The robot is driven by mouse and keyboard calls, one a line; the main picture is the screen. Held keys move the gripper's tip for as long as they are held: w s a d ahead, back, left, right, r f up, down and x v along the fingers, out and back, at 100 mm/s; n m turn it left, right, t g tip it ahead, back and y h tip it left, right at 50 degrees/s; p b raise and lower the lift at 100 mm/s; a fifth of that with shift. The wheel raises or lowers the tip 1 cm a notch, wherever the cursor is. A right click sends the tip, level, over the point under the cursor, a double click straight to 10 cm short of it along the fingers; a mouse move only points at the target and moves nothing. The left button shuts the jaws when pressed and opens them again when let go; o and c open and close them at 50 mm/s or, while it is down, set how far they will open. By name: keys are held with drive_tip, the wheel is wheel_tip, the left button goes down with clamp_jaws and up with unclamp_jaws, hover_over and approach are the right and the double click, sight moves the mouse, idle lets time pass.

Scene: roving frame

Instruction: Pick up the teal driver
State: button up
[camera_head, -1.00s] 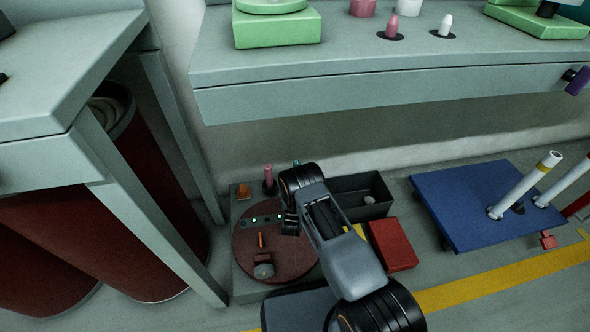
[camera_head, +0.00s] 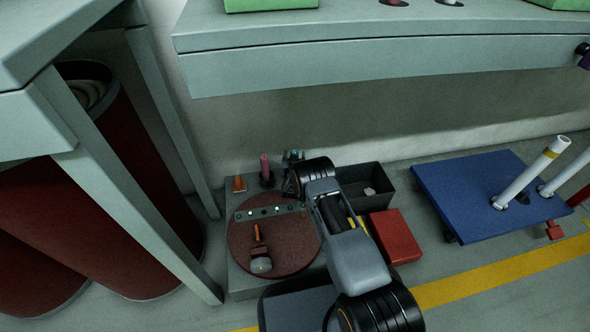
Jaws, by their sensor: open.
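The teal driver (camera_head: 293,155) shows only as a small teal bit at the back of the grey bench block, behind a red turntable (camera_head: 285,258). My arm and gripper hide most of it. My gripper (camera_head: 293,160) is open, with its dark fingers close to the teal driver at the rear edge. I cannot tell whether the driver is between the fingers or just behind them.
A pink driver (camera_head: 265,168) stands left of my gripper, with an orange piece (camera_head: 239,184) farther left. A dark open bin (camera_head: 350,205) and a red box (camera_head: 395,236) lie right. A blue cart (camera_head: 470,190) stands far right. A grey worktop (camera_head: 380,65) overhangs behind.

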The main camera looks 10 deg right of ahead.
drive_tip(key=shift+w+d, duration=0.15)
drive_tip(key=shift+w, duration=0.2)
drive_tip(key=shift+r, duration=0.1)
clamp_jaws()
idle(0.3)
